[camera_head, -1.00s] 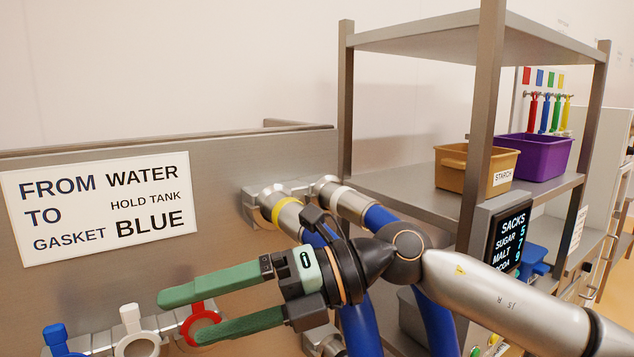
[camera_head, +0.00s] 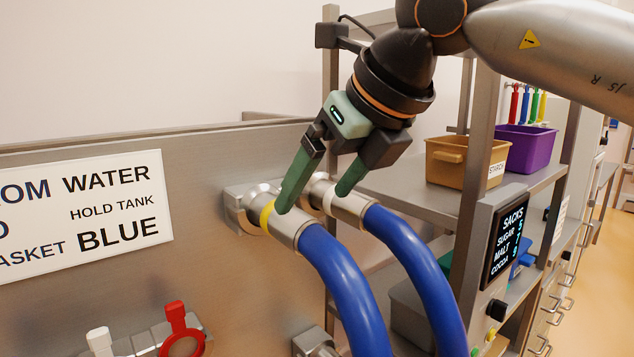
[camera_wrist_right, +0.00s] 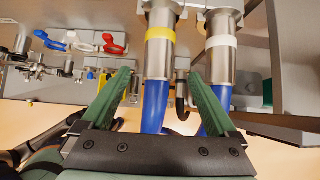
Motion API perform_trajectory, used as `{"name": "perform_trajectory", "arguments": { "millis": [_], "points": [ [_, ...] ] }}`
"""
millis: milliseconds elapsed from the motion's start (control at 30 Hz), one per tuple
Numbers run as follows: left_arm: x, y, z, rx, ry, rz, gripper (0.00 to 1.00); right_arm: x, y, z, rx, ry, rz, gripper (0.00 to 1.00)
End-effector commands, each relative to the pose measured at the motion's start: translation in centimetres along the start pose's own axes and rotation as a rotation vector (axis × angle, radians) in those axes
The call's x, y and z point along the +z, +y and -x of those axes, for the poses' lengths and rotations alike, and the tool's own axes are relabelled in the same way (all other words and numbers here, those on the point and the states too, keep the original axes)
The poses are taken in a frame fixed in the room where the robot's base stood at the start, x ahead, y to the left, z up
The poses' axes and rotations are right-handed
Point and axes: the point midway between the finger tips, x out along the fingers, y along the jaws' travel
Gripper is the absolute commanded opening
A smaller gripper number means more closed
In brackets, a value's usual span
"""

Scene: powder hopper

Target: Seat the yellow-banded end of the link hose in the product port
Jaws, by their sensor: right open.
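The yellow-banded hose end (camera_head: 288,227) is a silver sleeve on a blue hose, resting at a steel fitting on the panel; I cannot tell how firmly it sits. A white-banded end (camera_head: 350,207) with its own blue hose is beside it on the right. My right gripper (camera_head: 312,200) is open above the two ends, its left finger overlapping the yellow-banded sleeve. In the right wrist view the yellow-banded end (camera_wrist_right: 159,55) lies between the open fingers (camera_wrist_right: 160,82), with no clear grip. I cannot tell which fitting is the product port. My left gripper is not in view.
A sign (camera_head: 95,215) reads water hold tank and gasket blue. A red-handled ring (camera_head: 180,335) and a white one (camera_head: 99,342) sit low left. Another steel fitting (camera_head: 316,343) is below the hoses. A steel rack (camera_head: 485,150) with bins stands close on the right.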

Motion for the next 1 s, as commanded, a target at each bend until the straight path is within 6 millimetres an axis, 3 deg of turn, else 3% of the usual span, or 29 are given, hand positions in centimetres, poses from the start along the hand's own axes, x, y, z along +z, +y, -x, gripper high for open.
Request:
{"name": "perform_trajectory", "arguments": {
  "millis": [500, 700, 1000],
  "points": [
    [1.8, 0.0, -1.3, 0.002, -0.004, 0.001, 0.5, -0.3, 0.1, -7.5, 0.004, 0.003, 0.001, 0.94],
    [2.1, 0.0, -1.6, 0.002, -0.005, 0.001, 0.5, -0.1, 0.1, -8.8, 0.004, 0.001, 0.001, 0.94],
    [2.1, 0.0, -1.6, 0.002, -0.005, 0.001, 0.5, 0.0, 0.1, -9.0, 0.003, 0.0, 0.002, 0.94]
  ]
}}
